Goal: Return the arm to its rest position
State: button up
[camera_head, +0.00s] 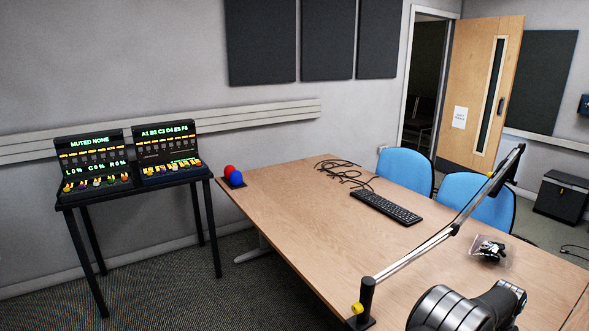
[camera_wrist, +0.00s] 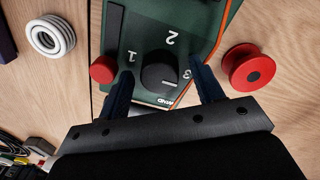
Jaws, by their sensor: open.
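My gripper (camera_wrist: 164,74) shows in the wrist view with its two dark fingers apart. A green box (camera_wrist: 194,22) with a black knob (camera_wrist: 158,72) and the numbers 1, 2 and 3 lies beyond the fingers. The knob appears between the fingertips; I cannot tell whether they touch it. A dark grey part of my arm (camera_head: 465,308) shows at the bottom right of the head view. My gripper is outside the head view.
Beside the box are a red round button (camera_wrist: 103,69), a red spool (camera_wrist: 248,68) and a white coil (camera_wrist: 51,37). The wooden table (camera_head: 290,205) carries a keyboard (camera_head: 386,207), black cables (camera_head: 345,172), a boom stand (camera_head: 366,300) and a clear bag (camera_head: 490,247).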

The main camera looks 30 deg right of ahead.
jog(key=o, duration=0.9)
jog(key=shift+s, duration=0.1)
jog(key=shift+c, duration=0.2)
jog(key=shift+r, duration=0.2)
jog(key=s+a+r+m+h, duration=0.15)
jog(key=a+r, duration=0.25)
jog(key=r, duration=0.6)
jog(key=s+a+r+m+h, duration=0.1)
jog(key=s+a+r+m, duration=0.25)
jog(key=r, duration=0.65)
jog(key=s+a+r+m+h, duration=0.15)
jog(key=a+r, duration=0.25)
jog(key=r, duration=0.6)
jog(key=x, duration=0.9)
jog(key=shift+w+d+f, duration=0.2)
jog(key=shift+w+f, duration=0.05)
jog(key=shift+w, duration=0.2)
jog(key=v, duration=1)
jog(key=shift+s, duration=0.2)
jog(key=shift+a, duration=0.1)
